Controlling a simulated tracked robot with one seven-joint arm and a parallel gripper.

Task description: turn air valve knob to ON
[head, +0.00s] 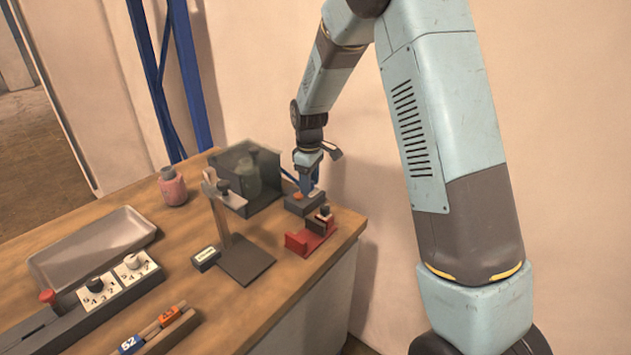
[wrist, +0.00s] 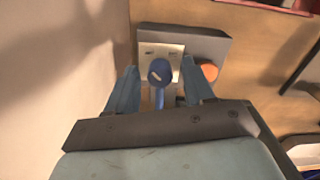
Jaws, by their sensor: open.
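The air valve is a grey box (wrist: 215,46) near the far right corner of the bench. It has a pale plate (wrist: 145,50) with two small labels too small to read. On the plate is a blue round knob (wrist: 160,72) with a lever running toward the bottom of the wrist view. An orange round part (wrist: 208,72) sits beside the plate. My gripper (wrist: 158,68) is open, with one blue finger on each side of the knob and visible gaps between. In the head view my gripper (head: 308,182) points down over the grey box (head: 305,207) and hides most of the knob.
A red clamp-like fixture (head: 312,238) stands just in front of the valve. A dark translucent box (head: 245,178) is to its left, with a metal stand (head: 245,260) nearer. A pink bottle (head: 172,186) and a grey tray (head: 92,250) are farther left. A wall is close behind.

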